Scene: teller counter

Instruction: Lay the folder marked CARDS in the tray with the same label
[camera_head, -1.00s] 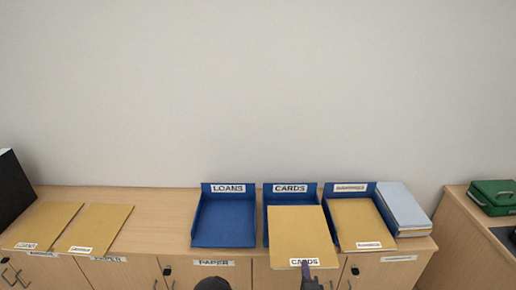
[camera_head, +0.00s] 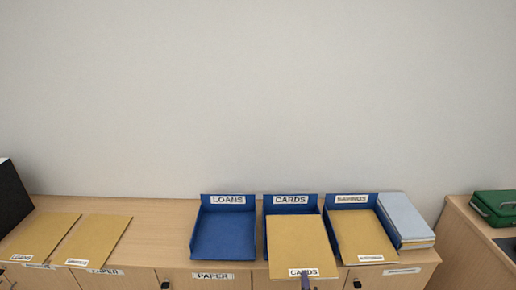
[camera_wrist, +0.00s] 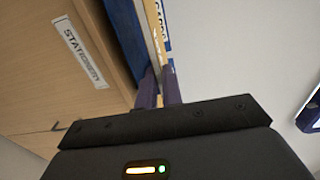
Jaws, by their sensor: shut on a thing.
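The tan folder marked CARDS (camera_head: 302,243) is held over the front of the blue tray labelled CARDS (camera_head: 291,200). It hides most of that tray's floor, and its front end reaches past the counter's front edge. My gripper (camera_head: 306,283) is shut on the folder's near edge, just by its label. In the wrist view my gripper (camera_wrist: 160,88) pinches the folder's thin edge (camera_wrist: 158,35), with a blue tray wall (camera_wrist: 127,35) close beside it. I cannot tell whether the folder touches the tray.
The blue LOANS tray (camera_head: 224,235) to the left is empty. The tray to the right, seemingly SAVINGS (camera_head: 351,199), holds a tan folder (camera_head: 361,235). Two folders (camera_head: 40,236) (camera_head: 100,241) lie at left; bare counter (camera_head: 160,230) lies between.

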